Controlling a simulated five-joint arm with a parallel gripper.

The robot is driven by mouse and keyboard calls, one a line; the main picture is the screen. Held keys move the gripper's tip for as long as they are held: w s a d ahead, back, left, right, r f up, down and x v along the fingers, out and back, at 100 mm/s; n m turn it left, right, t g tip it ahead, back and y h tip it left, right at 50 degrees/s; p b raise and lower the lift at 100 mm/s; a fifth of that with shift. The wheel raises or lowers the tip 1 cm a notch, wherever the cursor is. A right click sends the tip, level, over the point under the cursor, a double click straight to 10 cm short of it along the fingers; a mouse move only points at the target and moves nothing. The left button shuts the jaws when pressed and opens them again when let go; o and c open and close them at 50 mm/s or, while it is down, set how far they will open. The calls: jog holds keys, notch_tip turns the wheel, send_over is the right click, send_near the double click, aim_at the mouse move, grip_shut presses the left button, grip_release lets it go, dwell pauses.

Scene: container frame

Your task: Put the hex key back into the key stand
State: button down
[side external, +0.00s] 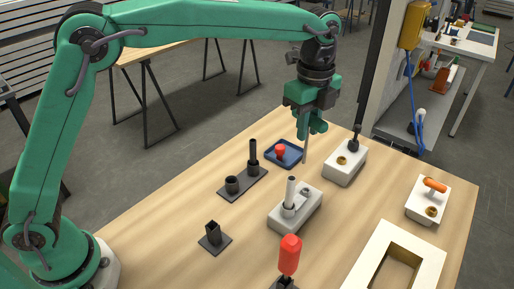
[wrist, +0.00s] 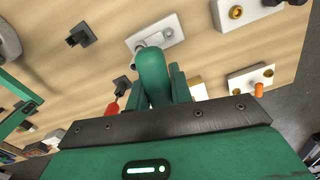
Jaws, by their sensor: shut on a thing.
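My gripper (side external: 309,130) is shut on a thin grey rod (side external: 306,150), which looks like the hex key. It hangs upright above the table, near the blue tray. In the wrist view the green jaws (wrist: 165,90) hide the held piece. A small dark stand with an upright square socket (side external: 212,234) sits at the front left, away from my gripper; it also shows in the wrist view (wrist: 79,36). I cannot tell for sure which of these is the key stand.
A grey block with a white post (side external: 294,208) stands mid-table. A blue tray (side external: 293,161) holds a red piece. White blocks (side external: 346,172) (side external: 420,208), a red-handled tool (side external: 289,254) and a white open frame (side external: 374,258) stand around. Bare wood lies at the front left.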

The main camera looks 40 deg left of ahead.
jog(key=s+a+n, duration=0.1)
jog(key=s+a, duration=0.4)
jog(key=s, duration=0.5)
jog(key=s+a+n, duration=0.2)
jog(key=s+a, duration=0.2)
jog(key=s, duration=0.7)
jog(key=shift+a+f, duration=0.1)
jog(key=shift+f, duration=2.8)
jog(key=shift+f, duration=0.15)
jog(key=shift+f, duration=1.2)
jog(key=shift+f, duration=0.15)
jog(key=shift+f, duration=1.85)
jog(key=shift+f, duration=1.35)
